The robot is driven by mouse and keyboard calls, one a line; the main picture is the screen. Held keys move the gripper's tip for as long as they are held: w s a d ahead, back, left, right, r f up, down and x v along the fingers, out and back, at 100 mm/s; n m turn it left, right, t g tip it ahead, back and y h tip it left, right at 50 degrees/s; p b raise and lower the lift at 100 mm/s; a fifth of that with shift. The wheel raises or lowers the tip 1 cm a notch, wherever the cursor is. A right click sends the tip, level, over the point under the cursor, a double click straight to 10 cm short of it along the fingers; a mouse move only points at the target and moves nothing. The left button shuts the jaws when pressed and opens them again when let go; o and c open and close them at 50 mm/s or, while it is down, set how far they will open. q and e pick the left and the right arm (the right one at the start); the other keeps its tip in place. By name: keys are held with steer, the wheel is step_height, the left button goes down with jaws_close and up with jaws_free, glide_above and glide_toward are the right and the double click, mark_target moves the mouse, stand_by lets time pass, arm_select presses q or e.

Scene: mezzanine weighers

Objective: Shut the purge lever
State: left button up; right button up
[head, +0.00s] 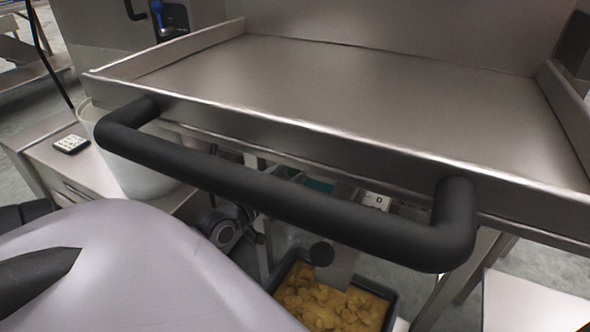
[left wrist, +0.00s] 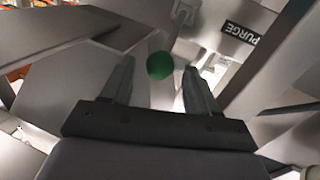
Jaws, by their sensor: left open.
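In the left wrist view, the purge lever shows as a round green knob (left wrist: 159,65). A black label reading PURGE (left wrist: 241,37) is on the grey machine to its upper right. My left gripper (left wrist: 156,76) is open, with one finger on each side of the knob in the picture. Gaps show between the knob and both fingers; I cannot tell how deep the knob sits between them. In the head view I cannot make out the green knob or the fingertips. My right gripper is not in view.
In the head view, a steel tray table (head: 330,85) with a thick black handle bar (head: 270,195) fills the middle. Below it is a dark crate (head: 385,290) of yellow pieces. A white bucket (head: 140,165) and a small keypad (head: 71,144) stand at left.

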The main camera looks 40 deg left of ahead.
mark_target(289, 175)
arm_select(q)
steer(key=shift+w+b, duration=0.35)
steer(key=shift+w, duration=1.35)
jaws_close()
